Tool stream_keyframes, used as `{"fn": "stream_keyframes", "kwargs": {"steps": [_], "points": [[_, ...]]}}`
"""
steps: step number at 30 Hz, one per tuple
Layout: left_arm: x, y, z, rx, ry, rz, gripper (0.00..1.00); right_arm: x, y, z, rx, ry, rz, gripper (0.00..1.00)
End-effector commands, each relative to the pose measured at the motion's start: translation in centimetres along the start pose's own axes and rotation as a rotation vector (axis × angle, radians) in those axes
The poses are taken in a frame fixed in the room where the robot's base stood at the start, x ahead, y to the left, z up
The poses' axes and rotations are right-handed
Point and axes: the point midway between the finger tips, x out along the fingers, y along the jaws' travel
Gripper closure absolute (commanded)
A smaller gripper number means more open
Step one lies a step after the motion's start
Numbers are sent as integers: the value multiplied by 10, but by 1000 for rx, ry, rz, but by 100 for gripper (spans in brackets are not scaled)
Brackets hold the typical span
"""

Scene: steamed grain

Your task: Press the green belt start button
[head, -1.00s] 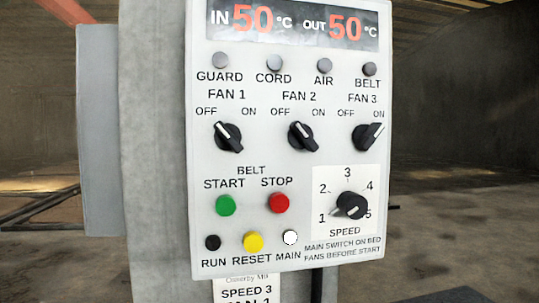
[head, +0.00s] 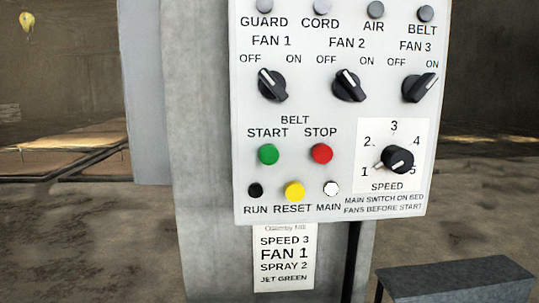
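The green belt START button (head: 268,154) is on the lower left of a light grey control panel (head: 245,180) in the head view, under the label BELT START. The red STOP button (head: 322,153) is to its right, and the yellow RESET button (head: 294,191) is below. The dark RUN lamp (head: 255,190) and the white MAIN lamp (head: 331,188) flank RESET. The FAN 1 knob (head: 272,85) and FAN 2 knob (head: 349,85) point toward OFF; the FAN 3 knob (head: 419,88) points toward ON. The speed knob (head: 398,160) points near 1. Neither gripper is in view.
A placard (head: 284,258) below the panel reads SPEED 3, FAN 1, SPRAY 2, JET GREEN. The panel is on a grey post (head: 205,230). A dark grey box-like stand (head: 455,277) is at the lower right. The space directly before the buttons is clear.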

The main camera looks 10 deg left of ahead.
Motion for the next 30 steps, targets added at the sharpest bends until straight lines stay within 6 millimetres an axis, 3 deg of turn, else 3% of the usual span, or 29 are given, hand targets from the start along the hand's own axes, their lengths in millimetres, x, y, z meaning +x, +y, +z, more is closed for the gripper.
{"fn": "stream_keyframes", "kwargs": {"steps": [1, 2, 3, 30], "points": [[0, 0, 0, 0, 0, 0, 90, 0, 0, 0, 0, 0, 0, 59], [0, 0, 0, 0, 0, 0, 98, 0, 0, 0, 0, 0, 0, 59], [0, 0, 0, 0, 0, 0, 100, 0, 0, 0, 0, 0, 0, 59], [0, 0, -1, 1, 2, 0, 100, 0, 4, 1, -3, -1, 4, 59]]}}
